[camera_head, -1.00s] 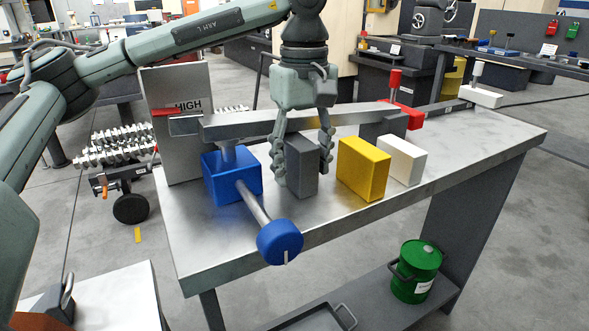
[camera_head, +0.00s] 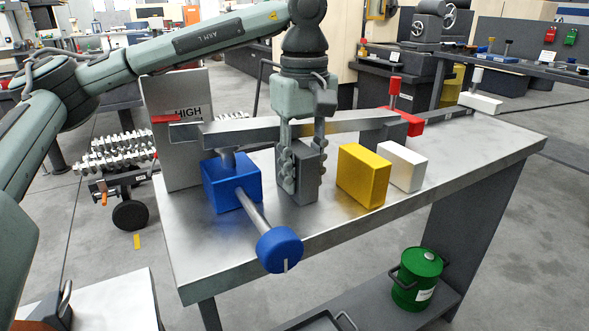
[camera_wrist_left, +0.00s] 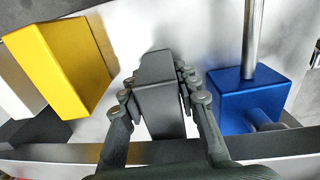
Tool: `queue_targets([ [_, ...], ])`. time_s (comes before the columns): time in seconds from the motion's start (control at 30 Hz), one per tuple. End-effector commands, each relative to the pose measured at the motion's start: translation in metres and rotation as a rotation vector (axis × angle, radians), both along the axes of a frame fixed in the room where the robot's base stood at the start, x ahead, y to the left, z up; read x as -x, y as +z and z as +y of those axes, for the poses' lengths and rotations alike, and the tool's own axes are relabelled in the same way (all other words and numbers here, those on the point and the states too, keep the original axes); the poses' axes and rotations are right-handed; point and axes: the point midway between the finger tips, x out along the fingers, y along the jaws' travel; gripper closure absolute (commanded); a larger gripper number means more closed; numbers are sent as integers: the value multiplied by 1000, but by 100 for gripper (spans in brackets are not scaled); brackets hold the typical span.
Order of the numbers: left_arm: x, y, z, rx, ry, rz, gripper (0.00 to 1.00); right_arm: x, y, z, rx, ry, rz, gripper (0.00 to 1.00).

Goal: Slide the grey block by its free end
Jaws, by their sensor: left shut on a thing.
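The grey block (camera_head: 298,192) stands on the metal bench, between the blue block and the yellow block. My left gripper (camera_head: 304,180) points down over it and is shut on it, one finger against each side. The left wrist view shows the grey block (camera_wrist_left: 160,100) between the fingertips (camera_wrist_left: 160,90). The block's upper part is partly hidden by the fingers in the head view. A long grey beam (camera_head: 250,133) runs behind the gripper, from the panel marked HIGH to the right. My right gripper is not in view.
The blue block (camera_head: 215,190) with a rod and round blue knob (camera_head: 279,249) is close on the left. The yellow block (camera_head: 363,175) and white block (camera_head: 405,165) stand to the right. The panel (camera_head: 180,100) stands behind left.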

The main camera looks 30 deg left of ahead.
Motion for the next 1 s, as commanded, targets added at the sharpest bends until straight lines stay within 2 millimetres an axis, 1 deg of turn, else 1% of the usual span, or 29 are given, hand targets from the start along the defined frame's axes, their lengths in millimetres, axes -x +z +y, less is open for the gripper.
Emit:
queue_targets([
  [0.03,0,3,-1,3,-1,-7,97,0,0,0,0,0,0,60],
  [1.0,11,1,-21,4,-2,-1,97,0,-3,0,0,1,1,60],
])
